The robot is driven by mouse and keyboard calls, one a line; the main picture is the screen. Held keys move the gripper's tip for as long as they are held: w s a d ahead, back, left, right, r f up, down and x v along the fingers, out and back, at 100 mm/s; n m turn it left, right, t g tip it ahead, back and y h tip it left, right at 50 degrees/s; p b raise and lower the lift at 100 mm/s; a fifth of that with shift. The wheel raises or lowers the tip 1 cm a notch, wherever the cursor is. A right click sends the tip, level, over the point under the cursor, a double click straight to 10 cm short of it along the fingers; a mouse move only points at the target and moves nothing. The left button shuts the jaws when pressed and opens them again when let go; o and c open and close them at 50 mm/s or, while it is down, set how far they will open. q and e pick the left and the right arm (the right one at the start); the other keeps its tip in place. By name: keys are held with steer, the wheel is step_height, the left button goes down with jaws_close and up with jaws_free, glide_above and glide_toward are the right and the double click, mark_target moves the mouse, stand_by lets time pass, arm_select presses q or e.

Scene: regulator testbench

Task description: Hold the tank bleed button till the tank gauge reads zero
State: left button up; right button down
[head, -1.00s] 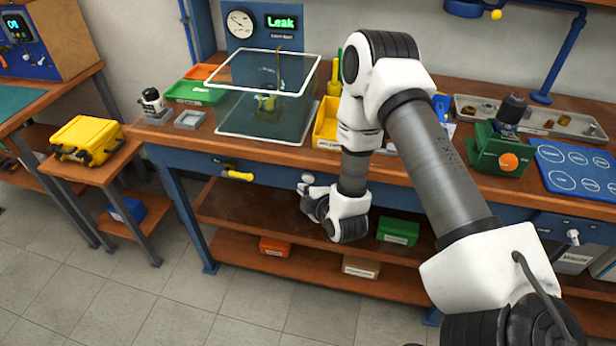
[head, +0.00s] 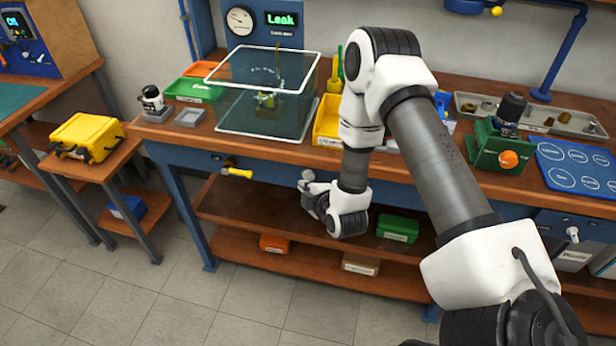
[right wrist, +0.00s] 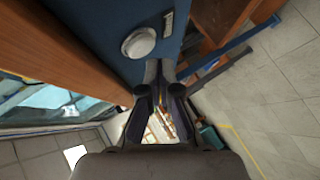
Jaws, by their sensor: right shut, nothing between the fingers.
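The tank bleed button looks to be the round pale knob (head: 307,174) on the blue front of the bench; it shows larger in the right wrist view (right wrist: 138,43). My right gripper (right wrist: 163,68) is shut and empty, its fingertips beside the knob in that view. I cannot tell whether they touch it. In the head view my right wrist covers part of the area below the knob. The round white gauge (head: 240,20) is on the blue panel at the back; its needle is too small to read exactly. My left gripper is not in view.
A green "Leak" display (head: 281,19) is beside the gauge. A clear box (head: 268,95) stands on the bench (head: 395,168). A yellow handle (head: 238,173) sticks out of the bench front, left of the knob. Shelves with small bins lie below.

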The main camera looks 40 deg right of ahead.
stand_by(0.4)
steer(key=shift+w+d+p, duration=0.3)
steer(key=shift+d, duration=0.05)
steer(key=shift+w+d, duration=0.3)
steer(key=shift+d, duration=0.05)
stand_by(0.7)
steer(key=shift+s+a, duration=0.1)
stand_by(0.5)
steer(key=shift+s+a, duration=0.5)
steer(key=shift+a, duration=0.1)
steer(key=s+a, duration=0.3)
steer(key=shift+s+a, duration=0.1)
steer(key=shift+a, duration=0.3)
stand_by(0.4)
